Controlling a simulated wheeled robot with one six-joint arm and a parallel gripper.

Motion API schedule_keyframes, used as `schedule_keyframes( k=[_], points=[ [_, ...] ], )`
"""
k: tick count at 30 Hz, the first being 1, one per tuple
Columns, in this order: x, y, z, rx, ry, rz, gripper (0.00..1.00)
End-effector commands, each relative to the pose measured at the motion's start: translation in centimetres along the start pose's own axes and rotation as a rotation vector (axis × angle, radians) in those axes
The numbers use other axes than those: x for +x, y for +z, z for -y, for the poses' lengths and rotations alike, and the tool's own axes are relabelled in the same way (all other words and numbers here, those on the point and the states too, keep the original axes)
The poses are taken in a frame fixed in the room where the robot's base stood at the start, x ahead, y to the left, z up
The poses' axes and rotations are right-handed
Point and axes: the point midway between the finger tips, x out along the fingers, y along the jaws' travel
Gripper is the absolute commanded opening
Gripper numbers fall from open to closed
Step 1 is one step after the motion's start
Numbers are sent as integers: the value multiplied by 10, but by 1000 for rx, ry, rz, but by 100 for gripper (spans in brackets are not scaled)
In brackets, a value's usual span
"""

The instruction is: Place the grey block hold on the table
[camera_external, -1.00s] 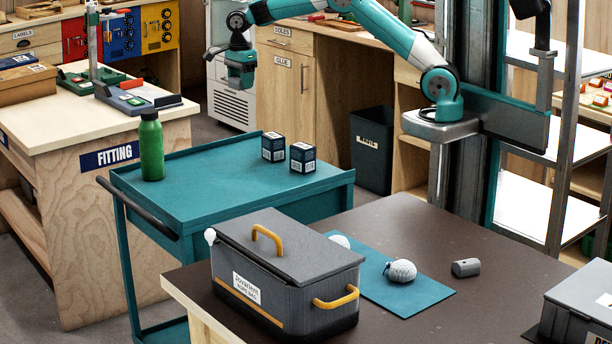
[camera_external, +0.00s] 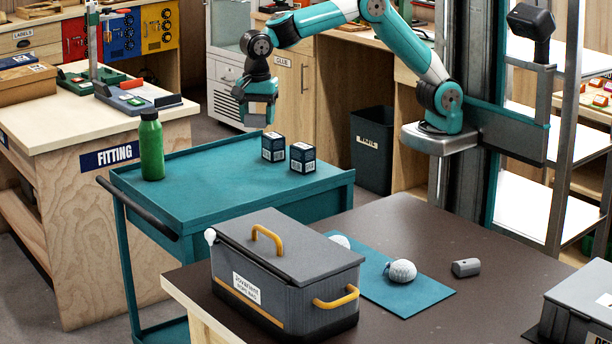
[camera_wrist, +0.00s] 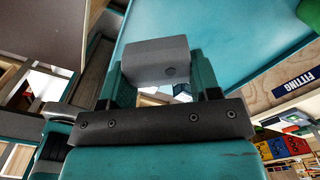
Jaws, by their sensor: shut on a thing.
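My gripper (camera_external: 257,114) hangs at the end of the teal arm, over the far edge of the teal trolley in the external view. In the wrist view it is shut on a grey block hold (camera_wrist: 155,62), a smooth rounded block with a small dark hole in its face, held between the two teal fingers. In the external view the held block is small and hard to make out. The dark brown table (camera_external: 400,222) stands at the front right, well away from my gripper.
The teal trolley (camera_external: 215,192) carries a green bottle (camera_external: 151,146) and two dark boxes (camera_external: 302,158). On the table are a lidded rope bag (camera_external: 286,270), a blue mat (camera_external: 425,300) with a pale round hold (camera_external: 400,272), a small grey piece (camera_external: 466,267) and a grey case (camera_external: 578,305).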

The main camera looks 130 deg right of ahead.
Motion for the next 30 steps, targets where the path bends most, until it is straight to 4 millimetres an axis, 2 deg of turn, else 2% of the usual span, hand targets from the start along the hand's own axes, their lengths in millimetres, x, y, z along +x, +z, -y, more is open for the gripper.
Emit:
schedule_keyframes(
  k=[1,3,5,9,13,18,21,24,27,30],
  points=[
    [4,23,-23,-64,-1,0,33],
    [6,50,-53,-145,-1,1,33],
    [8,70,-80,-215,-1,1,33],
    [12,111,-150,-380,-1,1,33],
    [17,138,-220,-537,0,0,33],
    [22,155,-304,-722,-1,1,33],
    [24,158,-340,-802,-1,1,33],
    [26,158,-365,-857,-1,1,33],
    [26,157,-378,-886,-1,1,33],
    [26,157,-383,-897,0,1,33]
  ],
)
